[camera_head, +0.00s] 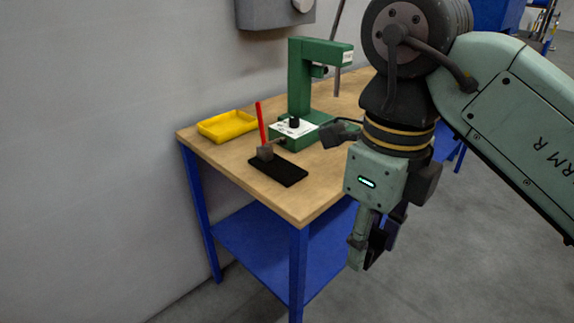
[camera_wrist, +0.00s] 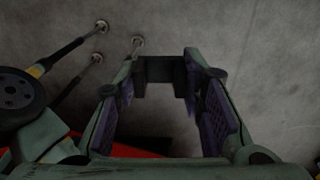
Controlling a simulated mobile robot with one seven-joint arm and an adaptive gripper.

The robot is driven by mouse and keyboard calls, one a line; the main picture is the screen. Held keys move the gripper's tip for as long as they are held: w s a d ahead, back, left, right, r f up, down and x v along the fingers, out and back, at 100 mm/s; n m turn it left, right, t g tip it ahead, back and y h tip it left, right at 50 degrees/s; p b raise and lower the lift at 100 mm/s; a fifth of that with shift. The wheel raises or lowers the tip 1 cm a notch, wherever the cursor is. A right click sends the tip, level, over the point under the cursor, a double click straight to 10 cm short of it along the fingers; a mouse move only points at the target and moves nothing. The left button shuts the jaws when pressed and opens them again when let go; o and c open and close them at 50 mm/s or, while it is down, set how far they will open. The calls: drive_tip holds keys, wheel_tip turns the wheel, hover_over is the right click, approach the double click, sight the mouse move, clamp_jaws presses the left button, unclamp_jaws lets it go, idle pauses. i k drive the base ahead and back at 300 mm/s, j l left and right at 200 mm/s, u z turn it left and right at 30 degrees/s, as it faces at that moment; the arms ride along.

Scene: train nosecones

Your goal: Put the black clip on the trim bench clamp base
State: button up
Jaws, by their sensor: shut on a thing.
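My gripper (camera_head: 372,248) hangs pointing down in front of the bench's right front side, out past its edge. In the wrist view its two purple-padded fingers (camera_wrist: 165,85) are shut on a small dark piece, the black clip (camera_wrist: 158,70), held between the fingertips. In the head view the clip is hard to tell from the dark finger parts. The green clamp stand, with its base (camera_head: 313,137), stands on the wooden bench, behind and to the left of my gripper. A white-topped block with a black knob (camera_head: 294,123) sits at its front. My gripper is well apart from it.
The bench top (camera_head: 303,208) has blue legs and a lower blue shelf (camera_head: 262,245). A yellow tray (camera_head: 227,126) is at its left back. The bench's front corner is bare.

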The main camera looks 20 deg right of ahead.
sight(285, 170)
drive_tip(key=i+l, duration=0.6)
drive_tip(key=i, duration=0.15)
